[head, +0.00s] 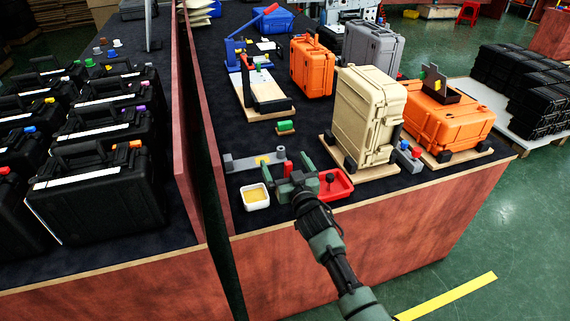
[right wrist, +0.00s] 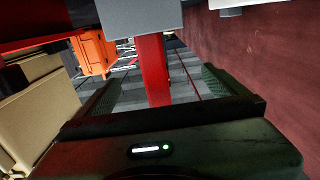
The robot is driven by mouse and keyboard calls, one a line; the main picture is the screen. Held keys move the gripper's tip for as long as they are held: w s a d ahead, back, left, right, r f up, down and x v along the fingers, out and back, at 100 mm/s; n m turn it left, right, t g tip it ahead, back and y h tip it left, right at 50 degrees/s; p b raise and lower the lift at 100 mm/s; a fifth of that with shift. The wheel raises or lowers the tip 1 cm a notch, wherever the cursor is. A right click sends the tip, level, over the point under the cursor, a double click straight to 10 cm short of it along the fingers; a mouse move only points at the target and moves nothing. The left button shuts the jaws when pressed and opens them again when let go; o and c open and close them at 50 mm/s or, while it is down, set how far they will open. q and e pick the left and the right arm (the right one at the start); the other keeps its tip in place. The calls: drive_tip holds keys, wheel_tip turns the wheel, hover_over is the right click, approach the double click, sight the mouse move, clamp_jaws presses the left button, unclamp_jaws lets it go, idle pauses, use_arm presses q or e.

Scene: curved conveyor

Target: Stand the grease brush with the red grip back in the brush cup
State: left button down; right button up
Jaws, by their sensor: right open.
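My right gripper (head: 290,176) is low over the table near its front edge. It is open, with the red grip (head: 288,169) of the brush between its fingers. In the right wrist view the red grip (right wrist: 152,70) stands between the spread fingers (right wrist: 160,92), with gaps on both sides. A pale grey block (right wrist: 142,16) meets the grip at the picture's top and hides that end. A grey cylinder (head: 281,152) shows just behind the grip. I cannot tell whether it is the brush cup. The bristles are hidden. My left gripper is not in view.
A white tub (head: 256,207) with yellow contents stands left of the gripper, and a red tray (head: 345,190) lies close on its right. A grey bar (head: 242,164) lies behind. A tall tan case (head: 362,110) stands to the right. A dividing wall (head: 204,140) is at left.

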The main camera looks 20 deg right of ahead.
drive_tip(key=shift+s, duration=0.1)
drive_tip(key=s, duration=0.7)
drive_tip(key=shift+s+d, duration=0.15)
drive_tip(key=shift+s, duration=0.15)
